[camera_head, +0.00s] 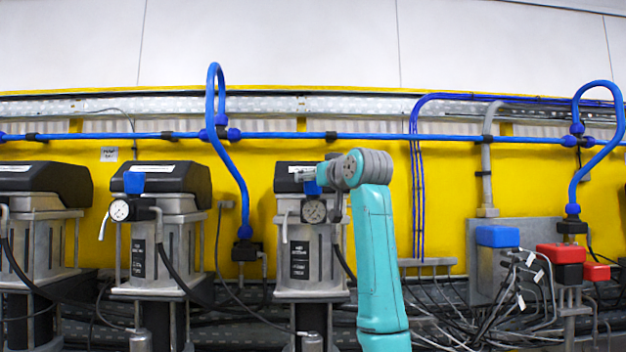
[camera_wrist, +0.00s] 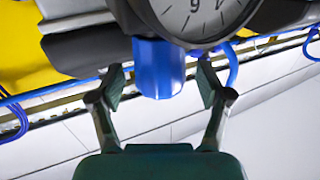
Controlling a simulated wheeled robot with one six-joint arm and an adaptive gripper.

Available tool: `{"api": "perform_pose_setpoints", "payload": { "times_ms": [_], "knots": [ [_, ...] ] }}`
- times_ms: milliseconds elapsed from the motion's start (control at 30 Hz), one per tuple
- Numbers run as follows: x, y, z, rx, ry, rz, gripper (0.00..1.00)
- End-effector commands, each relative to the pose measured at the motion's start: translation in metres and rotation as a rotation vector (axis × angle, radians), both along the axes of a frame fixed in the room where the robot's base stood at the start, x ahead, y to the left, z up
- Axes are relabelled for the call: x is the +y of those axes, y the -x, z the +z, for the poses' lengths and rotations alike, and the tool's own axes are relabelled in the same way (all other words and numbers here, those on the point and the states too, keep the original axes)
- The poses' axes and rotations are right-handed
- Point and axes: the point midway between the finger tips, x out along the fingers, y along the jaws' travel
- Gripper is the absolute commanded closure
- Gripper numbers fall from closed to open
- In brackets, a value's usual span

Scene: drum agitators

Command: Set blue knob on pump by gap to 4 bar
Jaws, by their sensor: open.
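The blue knob (camera_wrist: 158,68) shows in the wrist view below a round pressure gauge (camera_wrist: 200,14). My gripper (camera_wrist: 160,78) is open, with one finger on each side of the knob and a visible gap at both sides. In the head view my gripper (camera_head: 305,176) is at the top of the middle-right pump (camera_head: 312,262), in front of its blue knob (camera_head: 312,187). The gauge (camera_head: 314,211) sits just below the knob there. Its needle is too small to read, and the wrist view cuts off most of the dial.
Another pump (camera_head: 160,260) with a blue knob (camera_head: 134,183) and gauge (camera_head: 120,210) stands to the left, with one more at the far left. Blue hose (camera_head: 228,165) loops down between pumps. Cables and boxes with blue and red covers (camera_head: 498,236) are at right.

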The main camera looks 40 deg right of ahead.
Motion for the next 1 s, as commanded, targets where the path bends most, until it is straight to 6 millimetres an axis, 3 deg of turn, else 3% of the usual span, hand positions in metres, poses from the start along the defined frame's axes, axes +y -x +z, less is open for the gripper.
{"api": "perform_pose_setpoints", "payload": {
  "times_ms": [200,467,733,1000],
  "knots": [
    [-0.003,-0.0135,0.0002,-0.001,0.001,-0.001,0.23],
    [-0.0033,-0.0146,0.0,-0.001,0.001,-0.001,0.23],
    [-0.0032,-0.0146,-0.0001,0.0,0.001,-0.001,0.83],
    [-0.0025,-0.0147,-0.0001,-0.001,0.0,-0.016,0.83]
  ]
}}
